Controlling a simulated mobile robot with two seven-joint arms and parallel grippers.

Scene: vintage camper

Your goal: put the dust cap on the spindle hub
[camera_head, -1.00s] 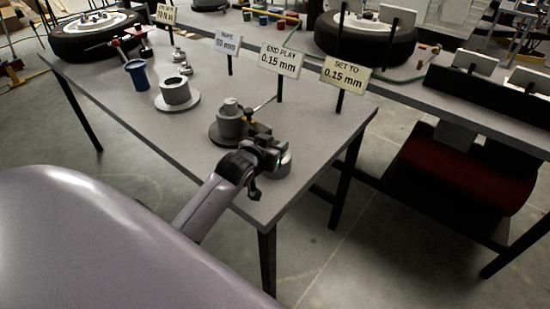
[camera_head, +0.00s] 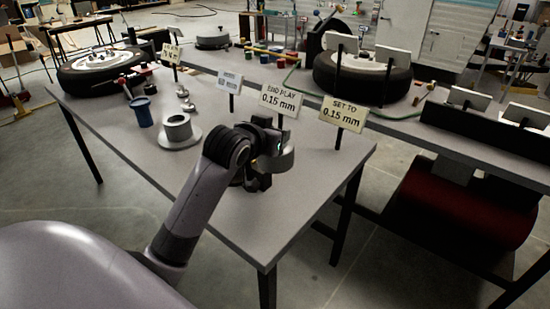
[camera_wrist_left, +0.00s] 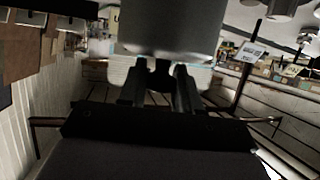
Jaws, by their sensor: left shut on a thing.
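My left gripper (camera_head: 268,155) is shut on the dust cap (camera_head: 284,161), a grey metal cup, and holds it above the near right part of the grey table. In the left wrist view, the dust cap (camera_wrist_left: 170,28) is a large smooth grey cylinder at the top, with the gripper fingers (camera_wrist_left: 160,88) at its edge. The spindle hub is almost wholly hidden behind my left wrist and gripper in the head view. I cannot tell how far the cap is from it. My right gripper is not in view.
A grey flanged hub (camera_head: 178,130) and a blue cup (camera_head: 142,112) stand to the left on the table (camera_head: 215,215). Upright sign cards, including the "SET TO 0.15 mm" card (camera_head: 343,114), line the back edge. The table's front right corner is clear.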

